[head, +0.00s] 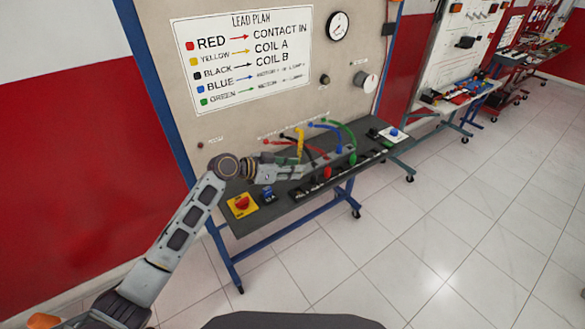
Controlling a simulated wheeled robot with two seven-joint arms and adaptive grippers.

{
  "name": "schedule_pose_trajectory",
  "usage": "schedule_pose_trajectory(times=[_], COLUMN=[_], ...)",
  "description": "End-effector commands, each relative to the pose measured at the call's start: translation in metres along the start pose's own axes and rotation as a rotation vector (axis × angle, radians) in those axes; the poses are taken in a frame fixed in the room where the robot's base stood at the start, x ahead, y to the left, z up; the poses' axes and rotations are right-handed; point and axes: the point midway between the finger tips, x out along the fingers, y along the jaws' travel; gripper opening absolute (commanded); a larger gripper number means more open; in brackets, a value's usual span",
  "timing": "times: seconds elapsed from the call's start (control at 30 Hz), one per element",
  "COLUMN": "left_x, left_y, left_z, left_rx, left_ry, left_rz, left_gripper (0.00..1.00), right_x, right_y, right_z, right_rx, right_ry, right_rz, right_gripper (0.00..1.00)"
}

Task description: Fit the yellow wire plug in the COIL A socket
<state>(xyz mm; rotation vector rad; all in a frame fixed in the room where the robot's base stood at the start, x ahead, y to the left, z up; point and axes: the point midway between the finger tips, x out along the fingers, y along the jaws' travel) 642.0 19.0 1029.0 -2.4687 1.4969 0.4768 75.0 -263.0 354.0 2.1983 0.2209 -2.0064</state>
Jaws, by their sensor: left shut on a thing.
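My left gripper (302,171) reaches in from the left, low over the grey bench top. It is shut at the lower end of the yellow wire (300,143), which stands up from the fingertips. The fingers hide the yellow plug itself. A dark strip (338,178) runs along the bench's front edge, to the right of the gripper. Its labels are too small to read, so I cannot tell which socket is COIL A. The lead plan (245,58) on the panel pairs yellow with COIL A. My right gripper is not in view.
Red, black, blue (325,124) and green (345,130) wires arch behind and right of the gripper. A yellow box with a red knob (242,204) and a small blue part (268,194) sit at the bench's left end. The floor in front is clear.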

Motion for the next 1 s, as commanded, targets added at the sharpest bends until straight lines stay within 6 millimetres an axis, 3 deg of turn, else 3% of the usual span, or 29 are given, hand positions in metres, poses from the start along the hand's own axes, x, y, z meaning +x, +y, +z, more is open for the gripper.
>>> schedule_pose_trajectory(times=[0.57, 1.0], left_x=[0.001, 0.009], left_y=[0.0, 0.0], left_z=[0.003, 0.024], left_rx=[0.001, 0.0], left_ry=[0.0, -0.002], left_rz=[0.004, 0.004], left_gripper=[0.05, 0.05], right_x=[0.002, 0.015], right_y=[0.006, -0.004], right_z=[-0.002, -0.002], right_rx=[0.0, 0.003], right_ry=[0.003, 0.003], right_rz=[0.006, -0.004], right_gripper=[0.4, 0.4])
